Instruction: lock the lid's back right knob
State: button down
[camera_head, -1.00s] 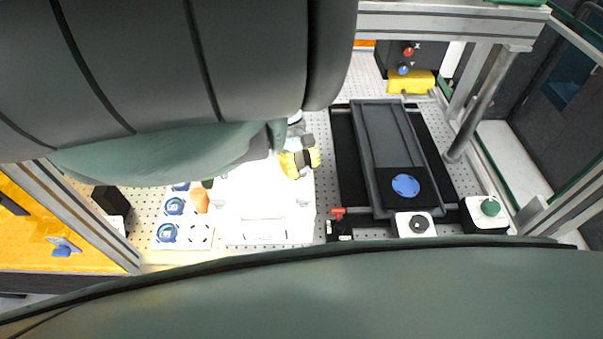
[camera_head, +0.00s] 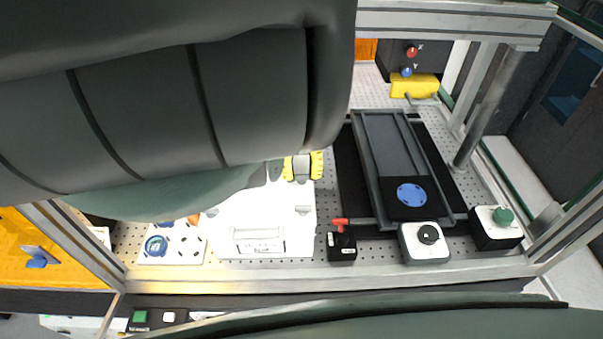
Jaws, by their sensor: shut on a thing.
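The white case lid (camera_head: 260,215) lies left of centre on the perforated bench, and my arm covers its back left part. My gripper (camera_head: 303,167), with yellow finger pads, is at the lid's back right corner. It is shut on the back right knob there; the fingers hide the knob, so its turn position cannot be told. Grey fittings show at the lid's right edge, and a handle with a label (camera_head: 257,245) is at its front.
A dark slide stage (camera_head: 388,140) with a blue disc (camera_head: 411,194) stands to the right. A black block with a red lever (camera_head: 341,245), a white box with a black knob (camera_head: 427,237) and a green-knobbed box (camera_head: 497,227) line the front. A metal post (camera_head: 483,110) rises at right.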

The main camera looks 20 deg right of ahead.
dwell(0.3)
jog(key=c, duration=0.5)
grip_release()
jog(key=shift+c, duration=0.2)
jog(key=v, duration=1.2)
